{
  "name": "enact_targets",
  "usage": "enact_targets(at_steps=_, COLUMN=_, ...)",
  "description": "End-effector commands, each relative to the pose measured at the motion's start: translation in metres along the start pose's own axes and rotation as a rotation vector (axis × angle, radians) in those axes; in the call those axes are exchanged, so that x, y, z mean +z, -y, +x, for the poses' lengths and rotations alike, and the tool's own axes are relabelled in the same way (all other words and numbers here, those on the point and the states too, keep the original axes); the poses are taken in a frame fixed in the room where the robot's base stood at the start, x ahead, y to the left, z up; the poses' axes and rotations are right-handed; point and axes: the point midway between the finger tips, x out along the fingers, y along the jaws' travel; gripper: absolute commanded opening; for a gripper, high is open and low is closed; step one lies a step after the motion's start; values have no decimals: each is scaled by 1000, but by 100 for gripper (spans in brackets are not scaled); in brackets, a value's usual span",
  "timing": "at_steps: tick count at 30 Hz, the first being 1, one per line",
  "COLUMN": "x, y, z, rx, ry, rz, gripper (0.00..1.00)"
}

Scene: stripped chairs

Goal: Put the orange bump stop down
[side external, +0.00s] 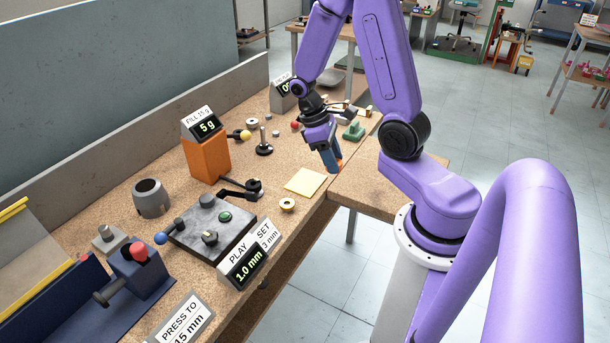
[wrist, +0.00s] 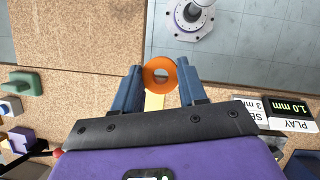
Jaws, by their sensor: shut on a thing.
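The orange bump stop (wrist: 161,74) is a ring with a round hole, held between the two blue fingers of my gripper (wrist: 160,84) in the wrist view. My gripper is shut on it. In the side external view my gripper (side external: 334,166) points down at the front edge of the bench, right of the yellow square pad (side external: 305,182). Only a small bit of orange (side external: 340,162) shows there beside the fingers. I cannot tell from these views how far the bump stop is above the bench top.
A cream ring (side external: 287,204) lies near the bench edge. A grey control box (side external: 210,228) with a 1.0 mm display, an orange block (side external: 206,158) with a 5 g display and a grey cup (side external: 151,198) stand left. A green part (side external: 353,131) sits behind my gripper. Open floor lies beyond the edge.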

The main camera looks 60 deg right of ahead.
Motion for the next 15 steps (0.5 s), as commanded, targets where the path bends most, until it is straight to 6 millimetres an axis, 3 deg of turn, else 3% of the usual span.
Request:
enact_targets(at_steps=11, x=-62, y=-45, z=9, rx=-1, ry=1, rz=1, gripper=0)
enact_targets(at_steps=15, x=-80, y=-54, z=23, rx=-2, ry=3, rz=1, gripper=0)
